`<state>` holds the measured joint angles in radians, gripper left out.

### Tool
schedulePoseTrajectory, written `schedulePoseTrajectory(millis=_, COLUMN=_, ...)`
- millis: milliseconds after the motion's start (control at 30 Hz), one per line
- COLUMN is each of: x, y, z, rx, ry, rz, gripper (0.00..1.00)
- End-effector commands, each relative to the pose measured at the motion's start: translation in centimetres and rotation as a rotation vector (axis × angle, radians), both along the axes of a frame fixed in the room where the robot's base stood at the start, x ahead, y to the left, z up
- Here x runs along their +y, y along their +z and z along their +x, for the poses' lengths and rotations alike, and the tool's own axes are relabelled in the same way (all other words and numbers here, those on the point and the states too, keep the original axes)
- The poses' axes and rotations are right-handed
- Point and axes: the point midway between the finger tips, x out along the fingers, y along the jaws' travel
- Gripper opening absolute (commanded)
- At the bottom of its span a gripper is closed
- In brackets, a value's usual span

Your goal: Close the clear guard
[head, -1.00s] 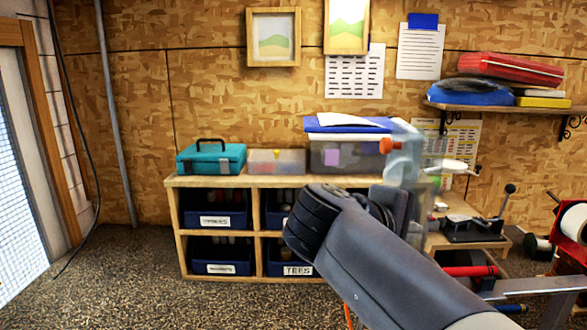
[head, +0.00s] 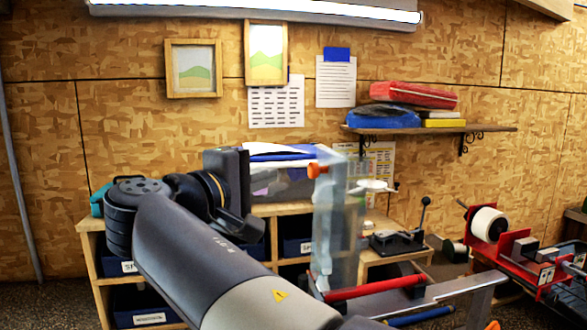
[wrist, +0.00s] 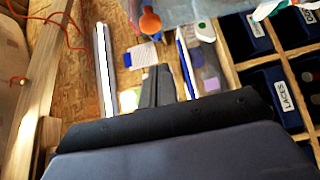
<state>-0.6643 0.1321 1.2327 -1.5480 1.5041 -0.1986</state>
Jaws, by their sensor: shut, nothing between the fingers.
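The clear guard (head: 328,225) is a see-through panel standing upright right of the middle of the head view, with an orange knob (head: 317,171) near its top. My gripper (head: 248,228) is left of the guard in the picture, with a gap between them. Its narrow dark fingers also show together and empty in the wrist view (wrist: 157,84). There the orange knob (wrist: 150,22) and part of the clear guard (wrist: 190,10) lie beyond the fingertips. My forearm hides what lies below and left of the guard.
A wooden cubby shelf (head: 85,225) with dark blue bins and boxes stands behind my arm. A red bar (head: 375,288) runs right from the guard's foot. A lever press (head: 398,242) and a red machine with a white roll (head: 488,225) stand at right.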

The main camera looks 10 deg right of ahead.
Motion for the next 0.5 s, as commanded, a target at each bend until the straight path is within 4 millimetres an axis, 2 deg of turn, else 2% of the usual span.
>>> schedulePoseTrajectory(millis=100, x=-1.7, y=0.2, z=1.4, rx=0.001, ry=-0.005, rz=-0.001, gripper=0.0)
schedulePoseTrajectory(millis=233, x=-3.8, y=0.2, z=1.1, rx=0.0, ry=-0.003, rz=0.0, gripper=0.0)
schedulePoseTrajectory(millis=500, x=-5.4, y=-0.1, z=1.1, rx=0.001, ry=0.001, rz=0.001, gripper=0.0)
